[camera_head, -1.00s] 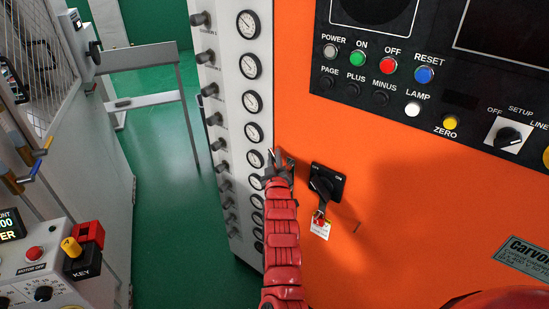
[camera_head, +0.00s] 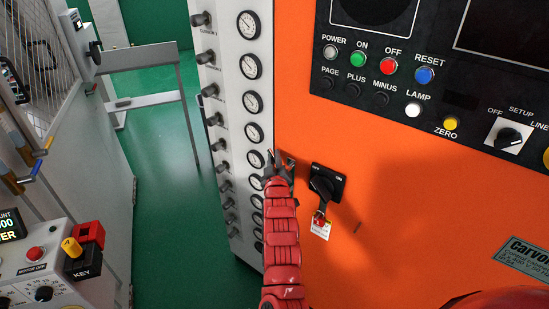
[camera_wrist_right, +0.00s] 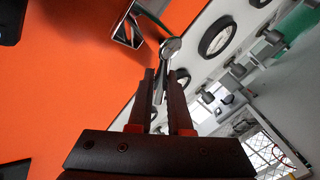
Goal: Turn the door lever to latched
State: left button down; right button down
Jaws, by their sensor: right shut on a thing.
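The door lever is a small metal handle at the left edge of the orange door. In the right wrist view the lever (camera_wrist_right: 165,62) has a round shiny hub, and its arm runs down between my fingers. My right gripper (camera_wrist_right: 160,88) is shut on this arm. In the head view my right gripper (camera_head: 274,164) is at the door edge, beside the gauge panel, and largely covers the lever. Only a little dark metal of the lever's mount shows to its right. My left gripper is not in view.
A white panel of gauges and knobs (camera_head: 230,130) stands close left. The control panel (camera_head: 440,85) is above. Green floor (camera_head: 165,180) lies open farther left.

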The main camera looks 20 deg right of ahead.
jog(key=shift+w+a+f+n+g+p, duration=0.15)
jog(key=shift+w+a+n+g, duration=0.1)
jog(key=shift+n+g, duration=0.25)
jog(key=shift+w+a+f+n+g+p, duration=0.1)
jog(key=shift+w+f+n+g+p, duration=0.1)
jog(key=shift+n+g, duration=0.25)
notch_tip(320, 180, down, 6)
jog(key=n+g+h+p, duration=0.3)
jog(key=n+g, duration=0.4)
jog(key=g, duration=0.2)
jog(key=shift+f+p, duration=0.2)
jog(key=shift+p, duration=0.1)
jog(key=shift+s+d+f+n, duration=0.1)
jog(key=shift+s+d+n, duration=0.05)
jog(key=shift+n, duration=0.1)
jog(key=c, duration=0.8)
grip_release()
jog(key=shift+c, duration=0.2)
